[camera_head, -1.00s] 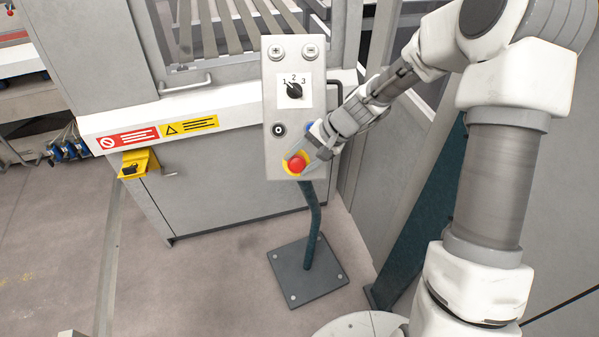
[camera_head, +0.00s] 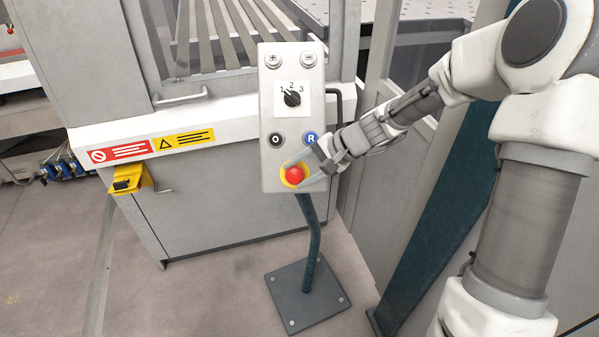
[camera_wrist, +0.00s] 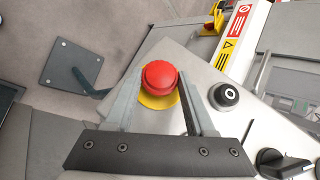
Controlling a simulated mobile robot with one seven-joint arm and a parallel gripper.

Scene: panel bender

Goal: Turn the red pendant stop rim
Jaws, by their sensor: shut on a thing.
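The red stop button (camera_head: 295,174) sits on a yellow disc near the bottom of the grey pendant panel (camera_head: 268,110). My gripper (camera_head: 301,172) reaches it from the right, with one finger above the button and one below. In the wrist view, the red rim (camera_wrist: 159,77) lies between the two fingers of my gripper (camera_wrist: 160,88), which are shut on it. The button's top faces the camera, and the yellow disc (camera_wrist: 150,100) shows around part of it. Exact finger contact is hard to see.
A black O button (camera_head: 276,139), a blue R button (camera_head: 311,138) and a three-position selector (camera_head: 292,98) share the panel. A black handle (camera_head: 337,100) is at its right side. The pendant's post rises from a dark floor plate (camera_head: 308,295).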

